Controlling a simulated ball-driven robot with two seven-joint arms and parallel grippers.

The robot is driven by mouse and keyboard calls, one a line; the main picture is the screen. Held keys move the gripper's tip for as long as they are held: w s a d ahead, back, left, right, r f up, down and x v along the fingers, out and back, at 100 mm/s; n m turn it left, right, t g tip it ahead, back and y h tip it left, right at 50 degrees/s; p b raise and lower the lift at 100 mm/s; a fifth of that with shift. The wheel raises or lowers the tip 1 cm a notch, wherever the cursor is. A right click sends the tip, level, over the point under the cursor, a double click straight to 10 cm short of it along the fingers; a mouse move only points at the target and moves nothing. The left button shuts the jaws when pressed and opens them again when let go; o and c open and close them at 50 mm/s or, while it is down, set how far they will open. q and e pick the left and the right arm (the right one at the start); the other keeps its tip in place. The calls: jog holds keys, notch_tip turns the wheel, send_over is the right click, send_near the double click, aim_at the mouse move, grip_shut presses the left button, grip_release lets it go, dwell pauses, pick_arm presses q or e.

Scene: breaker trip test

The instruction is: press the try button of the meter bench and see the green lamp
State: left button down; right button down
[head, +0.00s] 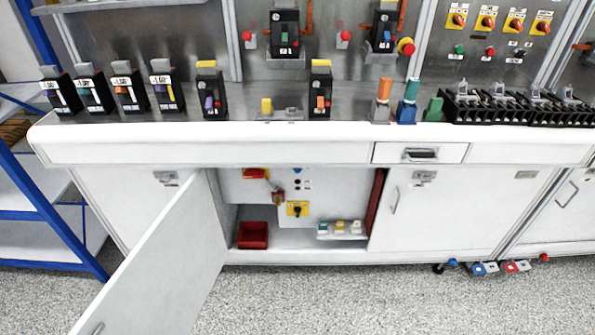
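A long white bench (215,151) with a grey top fills the view. On the panel at the upper right, a small green round part (459,49) and a red one (490,51) sit below a row of yellow-backed rotary switches (487,20). I cannot tell which part is the try button, or whether the green part is a button or a lamp. No lit green lamp is evident. Neither of my grippers is in view.
Several black breakers (129,90) stand on the worktop at left, and black units (498,105) at right. A cabinet door (168,265) hangs open toward me; inside are a red bin (252,235) and a yellow-plated switch (297,209). Blue-framed shelving (55,215) stands left.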

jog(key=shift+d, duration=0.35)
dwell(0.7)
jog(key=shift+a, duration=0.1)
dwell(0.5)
